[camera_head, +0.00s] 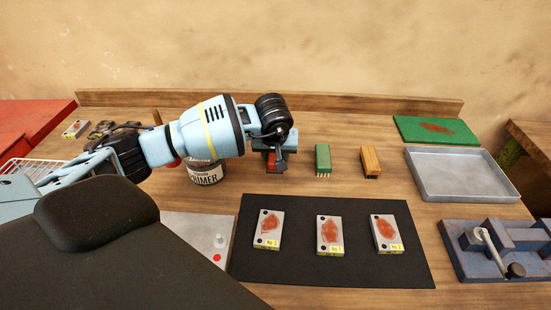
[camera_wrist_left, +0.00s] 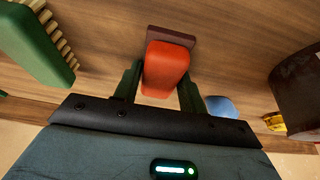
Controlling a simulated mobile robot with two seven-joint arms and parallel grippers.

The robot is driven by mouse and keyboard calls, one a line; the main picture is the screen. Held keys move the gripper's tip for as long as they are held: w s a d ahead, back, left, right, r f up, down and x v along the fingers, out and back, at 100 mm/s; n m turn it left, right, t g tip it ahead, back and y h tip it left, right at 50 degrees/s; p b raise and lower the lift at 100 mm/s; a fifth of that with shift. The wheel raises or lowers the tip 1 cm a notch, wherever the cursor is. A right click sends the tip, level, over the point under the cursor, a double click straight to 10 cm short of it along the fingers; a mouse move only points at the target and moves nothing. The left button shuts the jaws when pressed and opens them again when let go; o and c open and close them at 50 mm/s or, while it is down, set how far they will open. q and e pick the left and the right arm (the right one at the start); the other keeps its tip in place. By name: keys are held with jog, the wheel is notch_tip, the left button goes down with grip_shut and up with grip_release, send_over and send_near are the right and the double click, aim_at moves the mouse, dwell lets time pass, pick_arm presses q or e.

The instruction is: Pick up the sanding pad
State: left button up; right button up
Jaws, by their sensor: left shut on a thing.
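The sanding pad (camera_wrist_left: 167,68) has a red-orange grip block on a flat brown base. In the left wrist view it sits between the two fingers of my left gripper (camera_wrist_left: 160,92), which are shut on its sides. In the head view my left gripper (camera_head: 277,152) points down over the table, and only a small red part of the pad (camera_head: 273,162) shows around the fingers. I cannot tell whether its base touches the table. My right gripper is in neither view.
A primer can (camera_head: 206,176) is to the left. A black mat (camera_head: 290,272) with three rust-marked plates lies in front. A metal tray (camera_head: 462,196) and a blue vise (camera_head: 475,262) are at right.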

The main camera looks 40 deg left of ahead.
pick_arm(q)
jog(key=shift+r, duration=0.15)
jog(key=shift+r, duration=0.5)
notch_tip(320, 180, up, 2)
jog(key=shift+s+r, duration=0.1)
jog(key=shift+r, duration=0.1)
jog(key=s+d, duration=0.1)
jog(key=s, duration=0.4)
jog(key=s+d+r, duration=0.1)
jog(key=s, duration=0.4)
jog(key=s+d+b, duration=0.1)
jog(key=s, duration=0.4)
jog(key=shift+s+d+r, duration=0.15)
jog(key=shift+s+d, duration=0.05)
jog(key=shift+d, duration=0.1)
jog(key=o, duration=0.4)
jog(key=c, duration=0.3)
